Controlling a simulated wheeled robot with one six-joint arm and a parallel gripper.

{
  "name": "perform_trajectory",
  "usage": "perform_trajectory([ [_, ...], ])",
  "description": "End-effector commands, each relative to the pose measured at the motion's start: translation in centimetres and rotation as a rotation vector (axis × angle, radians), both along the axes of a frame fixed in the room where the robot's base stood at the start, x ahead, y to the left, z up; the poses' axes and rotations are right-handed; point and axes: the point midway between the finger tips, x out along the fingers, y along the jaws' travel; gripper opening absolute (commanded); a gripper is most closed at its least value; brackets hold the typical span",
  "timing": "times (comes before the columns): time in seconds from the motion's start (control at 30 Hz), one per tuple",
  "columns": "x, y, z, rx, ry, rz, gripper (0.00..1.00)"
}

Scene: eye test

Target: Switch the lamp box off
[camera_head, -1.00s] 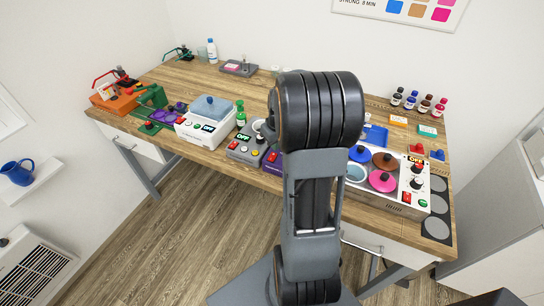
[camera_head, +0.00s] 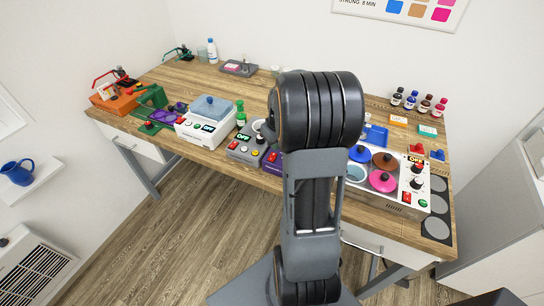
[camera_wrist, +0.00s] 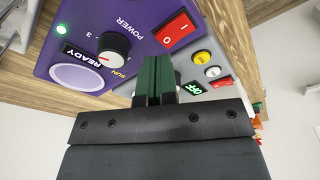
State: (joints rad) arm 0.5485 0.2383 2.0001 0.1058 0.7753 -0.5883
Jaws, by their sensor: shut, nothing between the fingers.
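The lamp box appears to be the purple box (camera_wrist: 125,20) in the wrist view. It has a red rocker switch (camera_wrist: 177,29) beside the word POWER, a black-and-white knob (camera_wrist: 113,45), a lit green light (camera_wrist: 62,29), a display (camera_wrist: 83,56) reading READY and a pale round disc. I cannot tell which way the rocker is tipped. My gripper (camera_wrist: 155,62) is shut and empty, its dark green fingers just below the rocker in the picture; contact is not clear. In the head view my arm hides the gripper and most of the purple box (camera_head: 272,162).
A grey box (camera_head: 245,151) with an OFF display stands left of the purple box; it also shows in the wrist view (camera_wrist: 204,61). A white box with a blue lid (camera_head: 208,112) is further left. A white station (camera_head: 390,190) with coloured lids stands right of my arm.

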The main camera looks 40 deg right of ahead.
Motion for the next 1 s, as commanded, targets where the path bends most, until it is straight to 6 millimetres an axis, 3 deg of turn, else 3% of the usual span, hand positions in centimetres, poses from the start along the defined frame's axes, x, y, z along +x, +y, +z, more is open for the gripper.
perform_trajectory([
  [1.0, 0.0, 0.0, -1.4, 0.0, 0.001, 0.0, 0.0],
])
